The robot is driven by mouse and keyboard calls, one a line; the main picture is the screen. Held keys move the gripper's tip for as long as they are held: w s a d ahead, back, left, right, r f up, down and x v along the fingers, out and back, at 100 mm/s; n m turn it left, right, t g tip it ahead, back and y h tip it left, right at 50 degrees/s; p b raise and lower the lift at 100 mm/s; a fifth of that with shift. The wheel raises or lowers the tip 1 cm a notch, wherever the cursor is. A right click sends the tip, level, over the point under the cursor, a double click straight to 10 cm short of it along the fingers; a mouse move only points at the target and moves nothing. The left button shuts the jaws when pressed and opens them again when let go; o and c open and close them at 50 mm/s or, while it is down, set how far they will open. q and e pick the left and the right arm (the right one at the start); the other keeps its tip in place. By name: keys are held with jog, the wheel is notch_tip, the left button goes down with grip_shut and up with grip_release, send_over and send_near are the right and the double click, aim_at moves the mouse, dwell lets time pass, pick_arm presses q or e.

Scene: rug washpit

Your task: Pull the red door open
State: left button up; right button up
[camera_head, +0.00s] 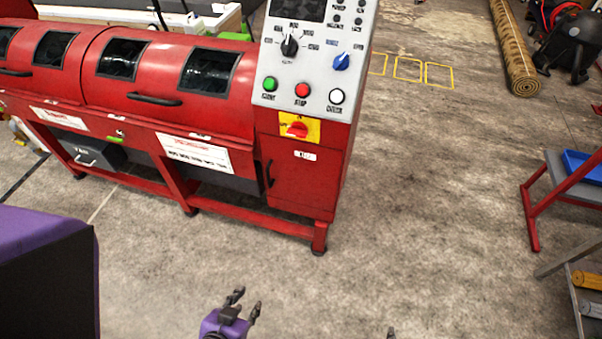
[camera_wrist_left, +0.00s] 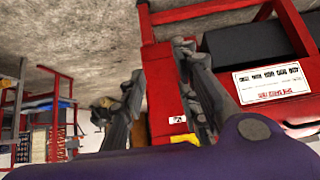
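The red door (camera_head: 296,180) is the lower panel at the right end of a red machine, below a yellow plate with a red switch (camera_head: 297,129). It looks closed. A black upright handle (camera_head: 268,174) sits at its left edge. My left gripper (camera_head: 247,300) is open and empty, in front of the machine and apart from the door. In the left wrist view, my left gripper (camera_wrist_left: 158,66) has its fingers spread, with the red door (camera_wrist_left: 162,90) behind the gap; I cannot make out the handle there. Only a dark tip of my right gripper (camera_head: 391,332) shows at the bottom edge.
The grey control panel (camera_head: 312,60) with buttons and knobs stands above the door. The machine's red frame legs (camera_head: 319,236) reach the floor below it. A red-framed rack (camera_head: 533,205) stands at the right. The concrete floor (camera_head: 420,190) between is clear.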

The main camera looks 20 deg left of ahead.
pick_arm(q)
notch_tip(320, 180, down, 9)
jog(key=w+b, duration=0.2)
jog(key=b, duration=0.5)
pick_arm(e)
jog(key=s+f+g+b, duration=0.1)
jog(key=s+f+b, duration=0.35)
jog(key=f, duration=0.55)
jog(key=s+f+g+b, duration=0.2)
jog(key=s+f+b, duration=0.3)
jog(key=f, duration=0.4)
pick_arm(q)
jog(key=n+t+y+b, duration=0.25)
jog(key=t+b, duration=0.65)
jog(key=b, duration=0.9)
send_near(268, 178)
jog(key=w, duration=0.3)
jog(key=shift+y, duration=0.35)
jog(key=w, duration=0.2)
jog(key=w+a, duration=0.1)
jog(key=w, duration=0.4)
jog(key=shift+w+a+f, duration=0.15)
jog(key=shift+w+f, duration=0.1)
jog(key=shift+w, duration=0.05)
pick_arm(e)
notch_tip(268, 178, down, 14)
jog(key=w+d, duration=0.1)
jog(key=shift+w+f, duration=0.25)
jog(key=shift+w, duration=0.05)
